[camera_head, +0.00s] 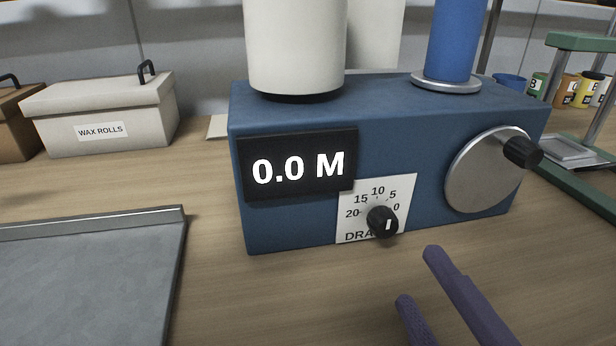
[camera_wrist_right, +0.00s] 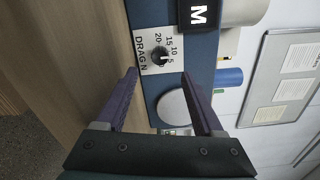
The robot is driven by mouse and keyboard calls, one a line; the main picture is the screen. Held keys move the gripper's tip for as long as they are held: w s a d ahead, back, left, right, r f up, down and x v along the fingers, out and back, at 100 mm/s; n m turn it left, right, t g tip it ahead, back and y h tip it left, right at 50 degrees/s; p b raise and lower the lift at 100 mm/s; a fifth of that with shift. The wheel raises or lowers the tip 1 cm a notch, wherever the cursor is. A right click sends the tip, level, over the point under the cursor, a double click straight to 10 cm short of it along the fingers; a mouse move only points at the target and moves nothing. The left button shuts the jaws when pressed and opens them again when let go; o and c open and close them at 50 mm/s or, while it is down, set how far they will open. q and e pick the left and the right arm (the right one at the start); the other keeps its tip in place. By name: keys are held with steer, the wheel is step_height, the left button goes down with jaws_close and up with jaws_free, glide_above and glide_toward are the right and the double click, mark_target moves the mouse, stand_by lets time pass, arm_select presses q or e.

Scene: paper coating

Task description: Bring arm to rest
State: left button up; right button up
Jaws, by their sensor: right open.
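My right gripper (camera_head: 425,276) is at the lower right of the head view, with two purple fingers in front of the blue machine (camera_head: 300,225). In the right wrist view the right gripper (camera_wrist_right: 160,80) is open and empty, its fingers apart and pointing toward the machine's front. The small black drag knob (camera_head: 382,222) lies beyond the fingertips, and it also shows in the wrist view (camera_wrist_right: 159,56). A gap shows between the fingers and the knob. The machine's display (camera_head: 298,167) reads 0.0 M. My left gripper is not in view.
A large silver dial (camera_head: 480,180) with a black handle is on the machine's right front. A grey tray (camera_head: 80,280) lies at left. A white wax rolls box (camera_head: 100,115) stands behind it. A green frame (camera_head: 585,42) stands at right. Bare wooden table (camera_head: 270,300) lies before the machine.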

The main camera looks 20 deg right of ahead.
steer(key=shift+v, duration=1.25)
